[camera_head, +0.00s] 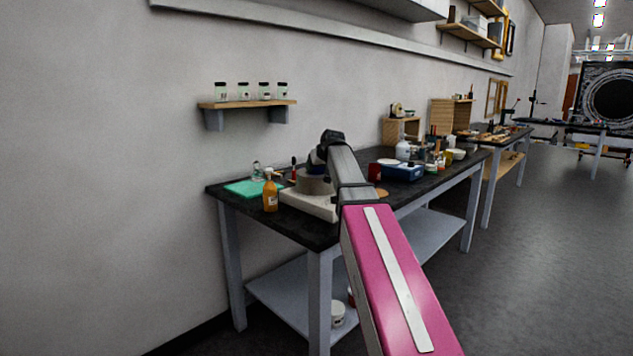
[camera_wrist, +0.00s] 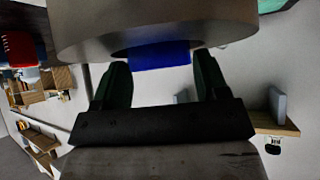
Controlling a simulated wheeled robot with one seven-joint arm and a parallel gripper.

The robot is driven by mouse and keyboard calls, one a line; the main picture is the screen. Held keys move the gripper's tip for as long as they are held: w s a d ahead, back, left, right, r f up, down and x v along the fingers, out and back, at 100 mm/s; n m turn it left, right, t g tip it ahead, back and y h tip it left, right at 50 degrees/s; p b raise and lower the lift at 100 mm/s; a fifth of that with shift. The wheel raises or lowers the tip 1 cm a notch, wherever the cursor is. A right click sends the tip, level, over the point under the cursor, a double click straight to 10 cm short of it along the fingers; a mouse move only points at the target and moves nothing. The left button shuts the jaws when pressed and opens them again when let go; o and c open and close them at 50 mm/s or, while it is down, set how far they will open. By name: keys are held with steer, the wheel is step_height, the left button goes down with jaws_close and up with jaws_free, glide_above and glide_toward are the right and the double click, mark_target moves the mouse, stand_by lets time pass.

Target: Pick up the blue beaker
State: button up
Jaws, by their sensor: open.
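The blue beaker (camera_wrist: 158,56) shows in the wrist view, which is turned upside down, as a plain blue shape on top of a wide grey drum (camera_wrist: 160,30). My gripper (camera_wrist: 160,66) is open, with a dark finger on either side of the beaker in the picture. I see no finger clearly touching it, and the depth between them is hard to judge. In the head view a small dark blue patch (camera_head: 314,156) shows above the grey drum (camera_head: 314,184); my arm hides most of the gripper and beaker there.
The drum stands on a pale base (camera_head: 308,203) on the black-topped bench (camera_head: 290,226). A red cup (camera_head: 374,172) and blue box (camera_head: 402,172) stand right. A shelf with jars (camera_head: 247,104) is on the wall.

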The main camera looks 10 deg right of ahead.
steer(key=shift+w+a+f, duration=0.1)
steer(key=shift+w+f, duration=0.4)
steer(key=shift+w, duration=0.05)
steer(key=c, duration=0.9)
steer(key=shift+r, duration=0.2)
